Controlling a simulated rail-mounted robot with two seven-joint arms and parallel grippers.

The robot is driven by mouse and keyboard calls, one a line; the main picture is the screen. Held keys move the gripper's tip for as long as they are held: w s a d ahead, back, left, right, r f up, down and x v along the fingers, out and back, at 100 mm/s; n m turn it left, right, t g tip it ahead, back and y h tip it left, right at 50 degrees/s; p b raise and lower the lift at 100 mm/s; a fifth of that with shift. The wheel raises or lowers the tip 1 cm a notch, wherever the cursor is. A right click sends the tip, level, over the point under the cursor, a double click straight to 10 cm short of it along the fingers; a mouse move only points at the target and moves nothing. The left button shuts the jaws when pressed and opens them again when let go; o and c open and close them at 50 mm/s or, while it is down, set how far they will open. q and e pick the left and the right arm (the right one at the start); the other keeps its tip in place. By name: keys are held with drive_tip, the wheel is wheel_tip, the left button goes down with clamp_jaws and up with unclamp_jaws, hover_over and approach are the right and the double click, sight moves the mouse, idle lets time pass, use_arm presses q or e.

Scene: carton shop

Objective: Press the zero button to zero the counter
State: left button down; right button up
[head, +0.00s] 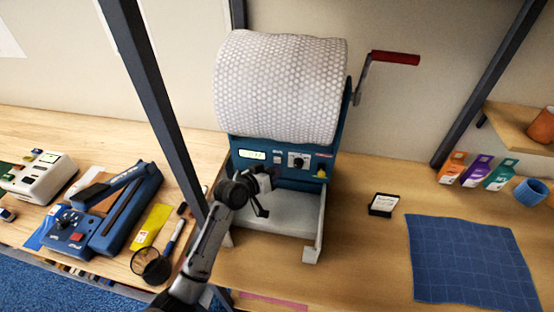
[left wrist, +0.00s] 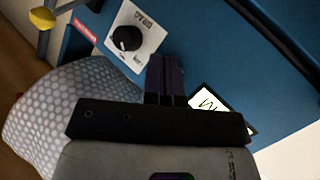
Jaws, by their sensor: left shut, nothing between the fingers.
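The blue machine (head: 327,160) carries a counter display (head: 252,155), small buttons (head: 277,157) and a black dial (head: 298,161) on its front panel. My left gripper (head: 268,180) is just in front of and below the panel, near the buttons. In the left wrist view its dark fingers (left wrist: 165,75) are shut and empty, pointing at the blue panel between the dial (left wrist: 127,38) and the partly covered display (left wrist: 208,100). The buttons are hidden behind the fingers there, so I cannot tell whether they touch. My right gripper is not in view.
A bubble-wrap roll (head: 280,88) sits on the machine, with a red-handled crank (head: 395,58) at its right. A dark post (head: 160,100) stands left of the machine. A blue mat (head: 470,262) and a small dark-edged card (head: 383,204) lie to the right.

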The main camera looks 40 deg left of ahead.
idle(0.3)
use_arm(q)
drive_tip(key=s+p, duration=0.1)
drive_tip(key=s+d+p, duration=0.1)
drive_tip(key=s, duration=0.1)
drive_tip(key=s+d, duration=0.1)
drive_tip(key=shift+s+d+p, duration=0.2)
drive_tip(key=shift+s+p, duration=0.05)
drive_tip(key=shift+p, duration=0.15)
idle(0.5)
idle(0.3)
